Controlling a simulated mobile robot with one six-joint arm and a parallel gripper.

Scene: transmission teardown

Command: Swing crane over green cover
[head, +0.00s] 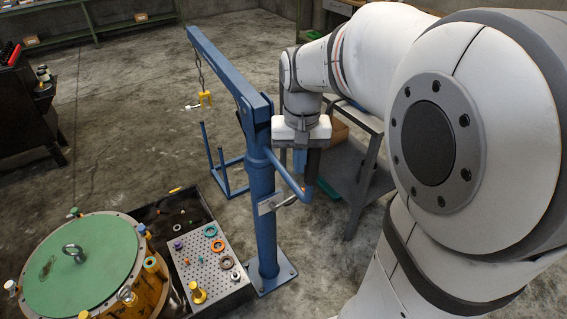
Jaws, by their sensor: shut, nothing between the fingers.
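The blue crane (262,190) stands on a bolted base plate. Its boom (228,72) reaches to the upper left. A chain with a yellow hook (205,99) hangs from the boom tip over bare floor, not over the green cover. The green cover (82,262), with an eyebolt (74,252) on top, lies on the round housing at lower left. A blue handle bar (287,176) slopes from the crane post toward my gripper (308,186). My gripper points down by the bar's end; its fingers are shut and empty. I cannot tell whether they touch the bar.
A perforated parts tray (208,262) with rings and small parts stands between the housing and the crane. A grey cart (352,185) is behind my gripper. A blue floor frame (225,172) stands left of the post. Open floor lies under the hook.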

